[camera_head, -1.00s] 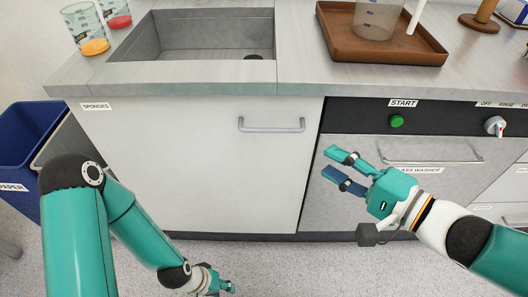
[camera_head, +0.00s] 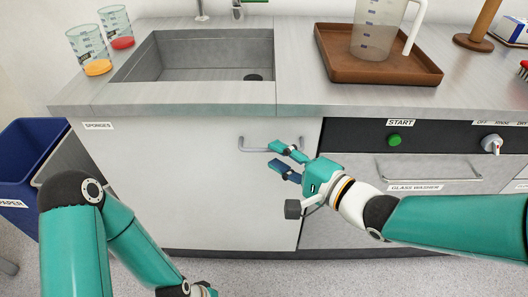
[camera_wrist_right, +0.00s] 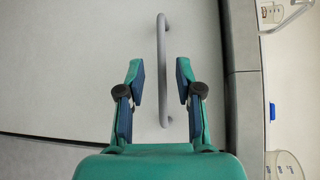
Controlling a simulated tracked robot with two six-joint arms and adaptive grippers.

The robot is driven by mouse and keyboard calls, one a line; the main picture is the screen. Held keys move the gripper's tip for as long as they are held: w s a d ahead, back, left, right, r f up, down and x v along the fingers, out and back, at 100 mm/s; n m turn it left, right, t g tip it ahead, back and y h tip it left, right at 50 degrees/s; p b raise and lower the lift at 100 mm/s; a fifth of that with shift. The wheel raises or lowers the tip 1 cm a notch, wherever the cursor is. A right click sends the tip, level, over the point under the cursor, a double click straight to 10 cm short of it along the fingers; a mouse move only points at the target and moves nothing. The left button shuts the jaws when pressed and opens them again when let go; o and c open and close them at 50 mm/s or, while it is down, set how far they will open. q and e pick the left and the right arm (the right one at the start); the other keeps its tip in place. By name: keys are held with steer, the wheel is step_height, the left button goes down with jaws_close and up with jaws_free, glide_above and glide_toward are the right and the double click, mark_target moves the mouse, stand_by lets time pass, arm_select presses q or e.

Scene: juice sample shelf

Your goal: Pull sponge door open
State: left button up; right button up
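The white sponge door (camera_head: 190,185) is closed under the sink, with a "SPONGES" label (camera_head: 98,126) at its upper left. Its grey bar handle (camera_head: 256,149) is near the door's upper right. My right gripper (camera_head: 284,158) is open in front of the handle's right end. In the right wrist view the handle (camera_wrist_right: 162,75) runs between the open fingers (camera_wrist_right: 160,85); I cannot tell whether they touch it. My left arm comes in at lower left, and its gripper (camera_head: 205,291) is mostly cut off by the bottom edge.
The glass washer front (camera_head: 350,225) with its own handle (camera_head: 432,178) and a green start button (camera_head: 394,140) is right of the door. A blue paper bin (camera_head: 28,165) stands at left. A brown tray (camera_head: 375,68) with a jug (camera_head: 378,25) is on the counter.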

mark_target(268, 150)
steer(key=shift+x, duration=1.9)
jaws_close()
